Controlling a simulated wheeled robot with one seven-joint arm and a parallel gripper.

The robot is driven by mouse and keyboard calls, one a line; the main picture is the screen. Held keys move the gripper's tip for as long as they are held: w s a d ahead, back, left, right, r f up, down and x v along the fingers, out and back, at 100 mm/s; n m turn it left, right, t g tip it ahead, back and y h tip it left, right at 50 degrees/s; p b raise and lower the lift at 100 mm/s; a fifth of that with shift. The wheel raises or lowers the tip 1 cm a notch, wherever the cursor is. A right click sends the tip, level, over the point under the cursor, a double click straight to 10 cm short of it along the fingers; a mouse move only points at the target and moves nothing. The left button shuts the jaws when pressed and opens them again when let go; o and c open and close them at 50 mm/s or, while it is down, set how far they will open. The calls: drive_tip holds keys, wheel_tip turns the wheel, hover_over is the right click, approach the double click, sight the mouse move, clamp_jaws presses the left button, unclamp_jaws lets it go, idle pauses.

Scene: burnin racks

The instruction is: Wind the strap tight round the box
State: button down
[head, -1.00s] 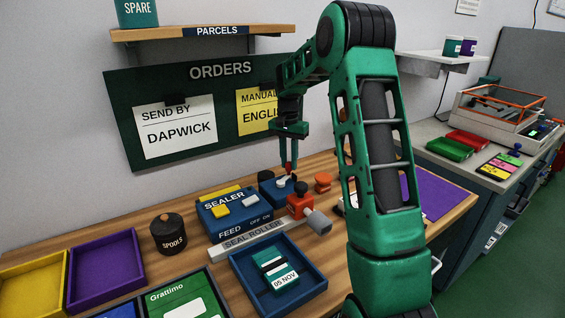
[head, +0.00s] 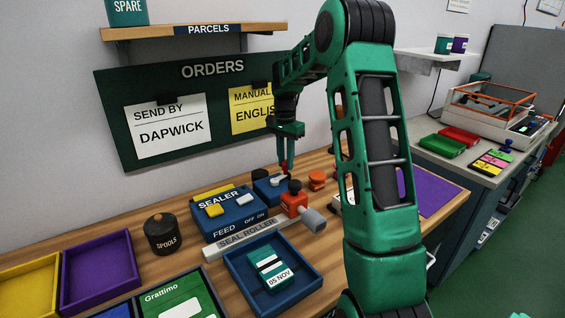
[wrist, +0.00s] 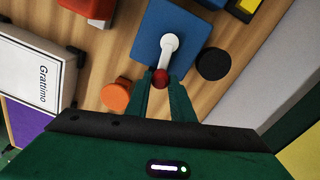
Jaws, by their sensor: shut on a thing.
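A blue winder block (head: 262,190) stands at the back of the bench and carries a white crank lever (wrist: 167,55) with a red knob (wrist: 160,78) at its end. My gripper (head: 285,166) reaches down from above and is shut on the red knob; its fingers flank the knob in the wrist view (wrist: 160,86). A white box marked Grattimo (wrist: 28,75) lies at the left of the wrist view. In the head view it is mostly hidden behind my arm. I cannot make out the strap clearly in either view.
A black round piece (wrist: 213,64) and an orange knob (wrist: 116,95) stand close beside the winder. The sealer (head: 225,210), an orange-red piece (head: 294,200) and a blue tray (head: 310,291) lie in front. The ORDERS board (head: 220,88) is on the wall behind.

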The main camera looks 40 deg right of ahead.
drive_tip(key=c, duration=1.5)
unclamp_jaws()
drive_tip(key=shift+a, duration=0.1)
drive_tip(key=shift+c, duration=0.2)
drive_tip(key=shift+r, duration=0.1)
drive_tip(key=r, duration=0.6)
drive_tip(key=shift+w+r, duration=0.2)
drive_tip(key=shift+r, duration=0.45)
